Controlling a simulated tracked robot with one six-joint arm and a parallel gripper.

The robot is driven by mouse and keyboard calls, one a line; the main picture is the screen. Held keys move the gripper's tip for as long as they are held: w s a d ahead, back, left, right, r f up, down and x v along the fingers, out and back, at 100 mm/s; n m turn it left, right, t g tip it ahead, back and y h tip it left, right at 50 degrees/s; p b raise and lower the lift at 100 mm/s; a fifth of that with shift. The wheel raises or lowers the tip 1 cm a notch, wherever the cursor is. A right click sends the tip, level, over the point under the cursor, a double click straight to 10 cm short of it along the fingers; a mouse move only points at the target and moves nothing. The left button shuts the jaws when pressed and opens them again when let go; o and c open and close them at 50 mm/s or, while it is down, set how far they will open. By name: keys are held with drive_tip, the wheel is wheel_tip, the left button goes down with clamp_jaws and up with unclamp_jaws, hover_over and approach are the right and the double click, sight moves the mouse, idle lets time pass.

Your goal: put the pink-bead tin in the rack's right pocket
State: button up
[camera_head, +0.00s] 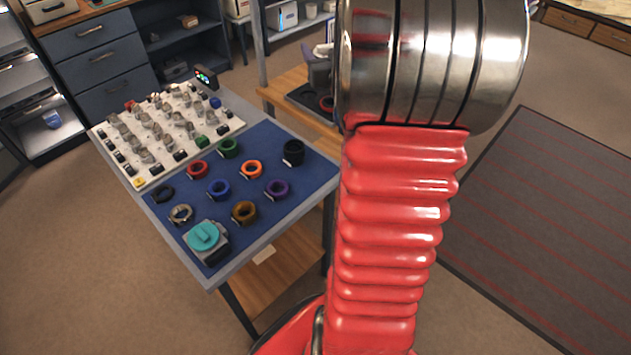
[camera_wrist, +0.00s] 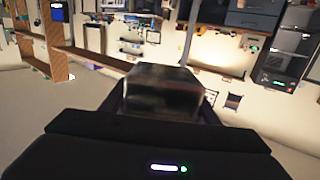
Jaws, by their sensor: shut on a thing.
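My gripper (camera_wrist: 163,82) shows in the wrist view, shut on a dark, boxy, glossy thing (camera_wrist: 163,98) between its fingers. The thing is blurred and close to the camera. No pink shows on it, so I cannot tell whether it is the pink-bead tin. In the head view my red arm rises through the middle, and my gripper is out of that picture. I cannot make out the rack or its right pocket in either view.
A table with a blue mat (camera_head: 265,165) stands left of my arm. It bears several coloured rings, a teal-topped grey block (camera_head: 205,238) and a white panel of knobs (camera_head: 120,150). A wooden surface (camera_head: 288,80) lies behind. Floor and a dark rug (camera_head: 560,220) are clear at right.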

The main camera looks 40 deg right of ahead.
drive_tip(key=shift+s+d, duration=0.1)
drive_tip(key=s+a+f+n+y, duration=0.1)
drive_tip(key=a+f+n+y, duration=0.1)
drive_tip(key=f, duration=0.5)
drive_tip(key=s+a+f+n+t+y, duration=0.1)
drive_tip(key=s+a+f+n+y, duration=0.1)
drive_tip(key=a+f+y, duration=0.2)
drive_tip(key=s+a+f+n+t+y, duration=0.1)
drive_tip(key=a+f, duration=0.3)
drive_tip(key=f, duration=0.6)
drive_tip(key=shift+s+a+f+n+y, duration=0.25)
drive_tip(key=shift+s+n+y, duration=0.25)
drive_tip(key=shift+y, duration=0.4)
drive_tip(key=shift+f, duration=2.85)
drive_tip(key=shift+f, duration=2.1)
